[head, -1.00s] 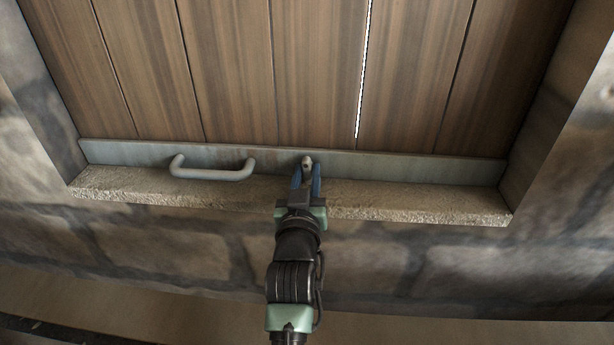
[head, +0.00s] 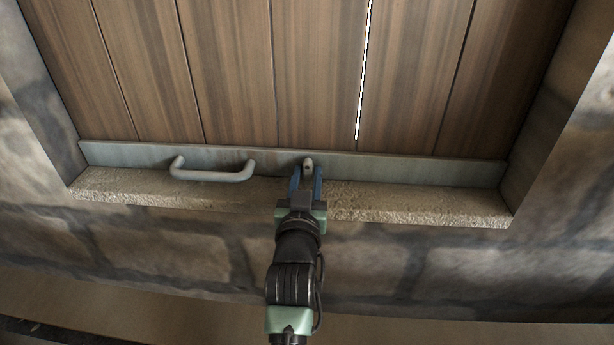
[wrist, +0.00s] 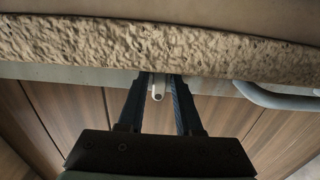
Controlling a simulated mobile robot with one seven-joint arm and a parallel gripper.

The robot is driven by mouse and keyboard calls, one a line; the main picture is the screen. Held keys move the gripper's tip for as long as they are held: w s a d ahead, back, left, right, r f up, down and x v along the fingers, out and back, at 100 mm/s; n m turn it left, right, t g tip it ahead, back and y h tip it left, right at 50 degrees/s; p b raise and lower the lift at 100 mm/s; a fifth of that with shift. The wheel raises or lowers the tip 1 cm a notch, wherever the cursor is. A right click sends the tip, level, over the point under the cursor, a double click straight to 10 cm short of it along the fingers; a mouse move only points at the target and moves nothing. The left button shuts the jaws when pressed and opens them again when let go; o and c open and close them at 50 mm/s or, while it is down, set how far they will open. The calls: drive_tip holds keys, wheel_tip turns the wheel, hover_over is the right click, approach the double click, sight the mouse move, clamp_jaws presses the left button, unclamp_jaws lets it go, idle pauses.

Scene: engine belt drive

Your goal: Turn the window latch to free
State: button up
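The window latch (head: 308,164) is a small pale grey lever on the metal strip along the bottom of the wooden shutter. It points roughly up and down in the head view. My gripper (head: 307,178) is in front of it, with its two blue fingers apart. In the wrist view the latch (wrist: 157,91) shows in the gap between the fingers (wrist: 160,80), nearer the left one. I see no clear contact. The latch's base is partly hidden.
A grey bar handle (head: 213,172) is fixed to the strip left of my gripper. A rough stone sill (head: 420,204) runs below the strip, close to the gripper. Stone walls flank the shutter (head: 230,70). A thin bright gap shows between two planks.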

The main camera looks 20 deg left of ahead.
drive_tip(key=p+v, duration=0.1)
drive_tip(key=v, duration=1.2)
drive_tip(key=shift+p, duration=0.35)
drive_tip(key=shift+r, duration=0.1)
drive_tip(key=w+d+r+m+t+h, duration=0.15)
drive_tip(key=d+r, duration=0.25)
drive_tip(key=r, duration=0.7)
drive_tip(key=d+r+t+h, duration=0.1)
drive_tip(key=d+r+t, duration=0.2)
drive_tip(key=r, duration=0.8)
drive_tip(key=s+d+r+m+t+h, duration=0.1)
drive_tip(key=s+d+r+t, duration=0.4)
drive_tip(key=r, duration=0.6)
drive_tip(key=s+d+r+m+t+h, duration=0.15)
drive_tip(key=s+d+r, duration=0.25)
drive_tip(key=s+r, duration=0.5)
drive_tip(key=w+r+g+p, duration=0.1)
drive_tip(key=w+r+p, duration=0.2)
drive_tip(key=r+p, duration=1.9)
drive_tip(key=shift+a+r+n, duration=0.4)
drive_tip(key=shift+r, duration=0.3)
